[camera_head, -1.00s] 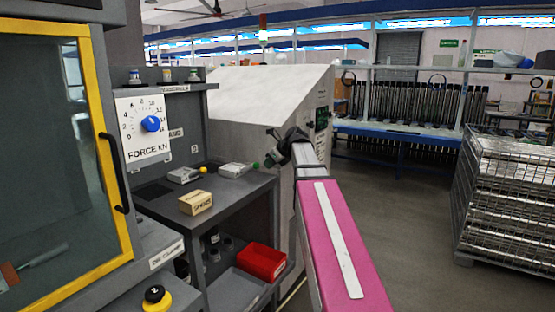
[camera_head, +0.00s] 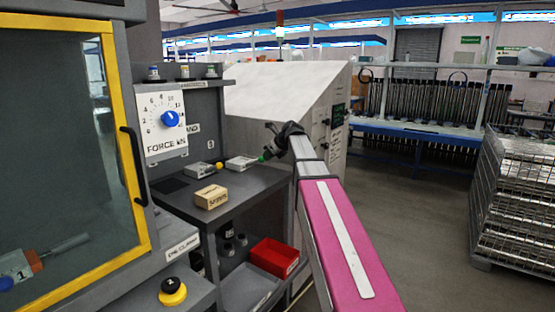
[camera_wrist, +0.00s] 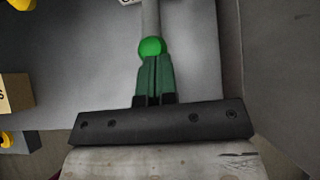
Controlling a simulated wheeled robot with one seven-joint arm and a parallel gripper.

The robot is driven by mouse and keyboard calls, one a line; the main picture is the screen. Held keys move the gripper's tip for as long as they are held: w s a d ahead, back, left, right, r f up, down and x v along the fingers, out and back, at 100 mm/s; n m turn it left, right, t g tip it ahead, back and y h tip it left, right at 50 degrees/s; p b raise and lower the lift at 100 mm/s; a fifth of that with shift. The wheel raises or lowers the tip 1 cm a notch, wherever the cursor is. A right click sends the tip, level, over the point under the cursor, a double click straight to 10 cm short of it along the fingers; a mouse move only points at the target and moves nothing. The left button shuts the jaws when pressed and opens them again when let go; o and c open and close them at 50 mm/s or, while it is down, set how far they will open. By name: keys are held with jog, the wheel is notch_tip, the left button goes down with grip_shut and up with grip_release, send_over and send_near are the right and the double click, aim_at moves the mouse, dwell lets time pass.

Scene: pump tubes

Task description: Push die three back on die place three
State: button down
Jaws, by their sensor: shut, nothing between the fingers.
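Die three, a grey block with a green knob (camera_head: 242,162), lies near the back of the grey bench top. In the wrist view its green ball (camera_wrist: 152,47) and part of its grey rod show straight ahead of the fingers. My gripper (camera_head: 270,150) is at the bench's right side, at the green knob. In the wrist view my gripper (camera_wrist: 154,62) has its green fingers closed together with nothing between them. Their tips are at the ball and appear to touch it. The marking of die place three cannot be made out.
A grey die with a yellow knob (camera_head: 203,169) lies left of die three. A tan box (camera_head: 211,197) stands in front of it. Another die, marked 1 (camera_head: 23,270), is behind the yellow-framed press door (camera_head: 135,165). A red bin (camera_head: 273,258) is below the bench.

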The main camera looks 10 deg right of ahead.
jog(key=w+a, duration=0.6)
jog(key=shift+w+a, duration=0.3)
jog(key=shift+w, duration=0.05)
